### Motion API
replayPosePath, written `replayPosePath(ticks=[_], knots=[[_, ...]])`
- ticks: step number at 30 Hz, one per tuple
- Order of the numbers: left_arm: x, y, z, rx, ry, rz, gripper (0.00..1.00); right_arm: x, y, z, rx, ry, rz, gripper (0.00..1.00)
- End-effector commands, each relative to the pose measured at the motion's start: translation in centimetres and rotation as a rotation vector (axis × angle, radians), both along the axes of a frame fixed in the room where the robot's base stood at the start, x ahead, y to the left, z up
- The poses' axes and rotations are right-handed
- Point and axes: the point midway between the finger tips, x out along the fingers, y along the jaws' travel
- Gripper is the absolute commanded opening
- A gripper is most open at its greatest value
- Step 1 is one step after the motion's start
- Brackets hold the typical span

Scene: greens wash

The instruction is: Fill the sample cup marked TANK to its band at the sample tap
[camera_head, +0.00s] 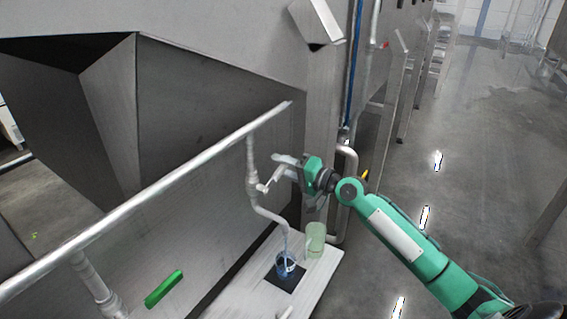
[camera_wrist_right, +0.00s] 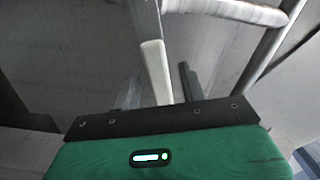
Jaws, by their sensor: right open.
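The sample tap (camera_head: 254,180) hangs from a long pipe, and its bent spout ends above a clear bluish cup (camera_head: 285,262). A pale streak runs from the spout into this cup, looking like water; the level and band are too small to tell. The cup stands on a dark square pad (camera_head: 288,281). A pale green cup (camera_head: 316,238) stands behind it to the right. No TANK marking is readable. My right gripper (camera_head: 278,170) is open beside the tap's pale lever (camera_head: 263,187). In the right wrist view a pale bar (camera_wrist_right: 156,72), probably the lever, shows between the fingers (camera_wrist_right: 160,90). My left gripper is out of view.
The cups stand on a narrow white shelf (camera_head: 240,296). The long pipe (camera_head: 150,195) crosses in front of a steel machine wall (camera_head: 215,90). A bright green bar (camera_head: 164,288) is at lower left. Vertical pipes (camera_head: 347,170) stand just behind my right gripper. Open floor (camera_head: 470,150) lies to the right.

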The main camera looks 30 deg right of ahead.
Motion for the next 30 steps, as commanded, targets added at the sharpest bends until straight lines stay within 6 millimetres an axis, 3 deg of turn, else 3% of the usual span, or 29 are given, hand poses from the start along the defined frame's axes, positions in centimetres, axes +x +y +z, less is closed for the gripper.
replayPosePath(ticks=[8,15,22,30], knots=[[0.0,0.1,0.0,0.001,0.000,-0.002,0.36,0.1,0.1,0.0,0.000,0.000,0.000,0.42],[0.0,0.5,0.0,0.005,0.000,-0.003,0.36,0.1,0.1,0.0,0.000,0.000,0.000,0.00],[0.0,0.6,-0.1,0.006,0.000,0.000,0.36,0.2,0.0,-0.4,0.031,0.018,0.000,0.00],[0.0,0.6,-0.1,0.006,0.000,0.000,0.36,0.3,-0.2,-2.5,0.263,0.155,0.000,0.00]])
